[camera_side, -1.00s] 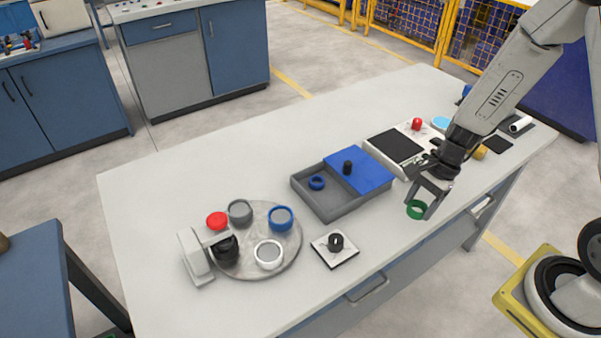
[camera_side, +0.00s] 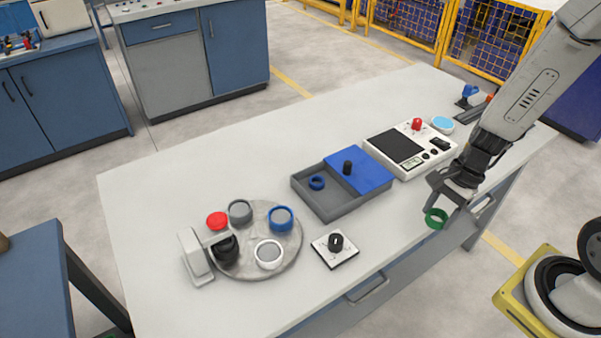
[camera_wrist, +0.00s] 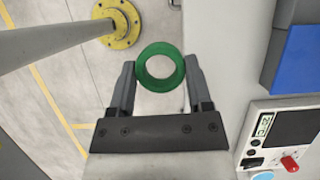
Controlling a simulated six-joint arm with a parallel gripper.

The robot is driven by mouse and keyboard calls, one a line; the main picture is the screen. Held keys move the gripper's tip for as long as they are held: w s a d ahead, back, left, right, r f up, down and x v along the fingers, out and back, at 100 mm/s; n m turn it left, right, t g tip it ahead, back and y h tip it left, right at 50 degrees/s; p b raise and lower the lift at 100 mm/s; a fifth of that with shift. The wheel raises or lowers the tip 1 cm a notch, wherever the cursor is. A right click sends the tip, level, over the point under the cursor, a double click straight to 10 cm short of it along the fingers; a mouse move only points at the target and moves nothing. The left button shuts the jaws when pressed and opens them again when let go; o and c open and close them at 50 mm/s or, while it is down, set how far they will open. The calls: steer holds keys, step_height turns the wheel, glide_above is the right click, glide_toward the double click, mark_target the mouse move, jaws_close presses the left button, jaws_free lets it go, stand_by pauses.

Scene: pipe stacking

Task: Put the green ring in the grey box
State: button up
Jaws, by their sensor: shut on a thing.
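The green ring (camera_side: 436,218) is held by my gripper (camera_side: 440,210) near the table's front edge. In the wrist view the green ring (camera_wrist: 161,67) sits between the two fingers of my gripper (camera_wrist: 161,80), which touch it on both sides. The grey box (camera_side: 341,209) stands on the table to the left of my gripper. Its blue lid (camera_side: 366,172) with a black knob covers the right part, and the left part is open.
A white scale (camera_side: 405,161) with a red button stands behind my gripper. A round turntable (camera_side: 290,246) with several coloured rings is at the left. A small white plate (camera_side: 343,257) with a black knob lies in front of the box.

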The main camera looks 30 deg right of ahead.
steer(key=w+a, duration=0.6)
steer(key=w, duration=0.4)
steer(key=shift+w+r, duration=0.15)
steer(key=shift+r, duration=0.25)
steer(key=shift+w+a, duration=0.1)
glide_above(331, 204)
steer(key=d, duration=0.1)
steer(key=shift+s+d+f, duration=0.1)
steer(key=shift+s+f, duration=0.1)
steer(key=shift+f, duration=2.15)
steer(key=shift+s+d+f, duration=0.1)
steer(key=shift+s+f, duration=0.05)
steer(key=shift+f, duration=2.15)
steer(key=shift+f, duration=0.1)
steer(key=shift+w+f, duration=0.25)
steer(key=shift+f, duration=1.5)
